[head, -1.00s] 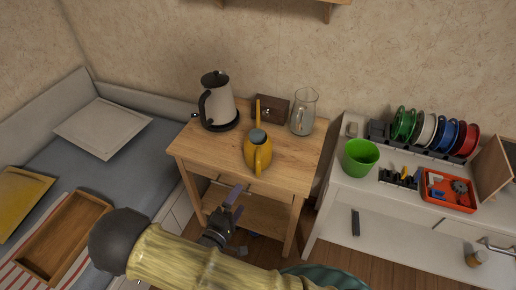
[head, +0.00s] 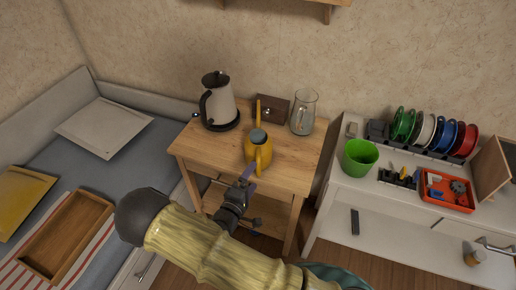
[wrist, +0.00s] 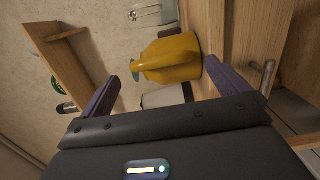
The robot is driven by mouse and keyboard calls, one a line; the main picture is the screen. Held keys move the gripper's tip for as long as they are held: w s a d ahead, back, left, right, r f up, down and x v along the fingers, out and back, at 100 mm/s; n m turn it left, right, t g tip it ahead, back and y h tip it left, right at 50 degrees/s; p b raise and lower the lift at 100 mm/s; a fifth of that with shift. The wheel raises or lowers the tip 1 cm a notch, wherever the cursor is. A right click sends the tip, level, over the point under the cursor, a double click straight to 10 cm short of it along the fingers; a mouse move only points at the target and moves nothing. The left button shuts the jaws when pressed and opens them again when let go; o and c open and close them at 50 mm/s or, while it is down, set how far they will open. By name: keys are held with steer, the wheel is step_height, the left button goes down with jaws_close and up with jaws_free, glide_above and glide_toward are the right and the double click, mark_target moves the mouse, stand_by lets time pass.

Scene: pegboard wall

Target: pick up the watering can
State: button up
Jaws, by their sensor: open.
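The yellow watering can (head: 257,152) stands upright on the small wooden table (head: 196,150), near its front edge, with its handle toward me and its spout pointing to the back. In the wrist view the watering can (wrist: 172,60) appears sideways, ahead of and between my two purple fingers. My gripper (head: 246,176) is just in front of the can at the table's front edge. In the wrist view my gripper (wrist: 150,88) has its fingers spread wide with nothing between the tips. A small gap to the handle seems to remain; exact contact cannot be told.
A kettle (head: 219,103) stands to the left behind the can. A glass pitcher (head: 303,114) and a brown wooden box (head: 272,110) stand behind it. A green pot (head: 360,158) is on the white shelf (head: 395,215) at right. A bed with trays lies left.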

steer(key=shift+x, duration=1.8)
steer(key=shift+a, duration=0.1)
steer(key=c, duration=1.2)
steer(key=shift+r, duration=0.1)
steer(key=shift+c, duration=0.8)
steer(key=shift+r, duration=0.1)
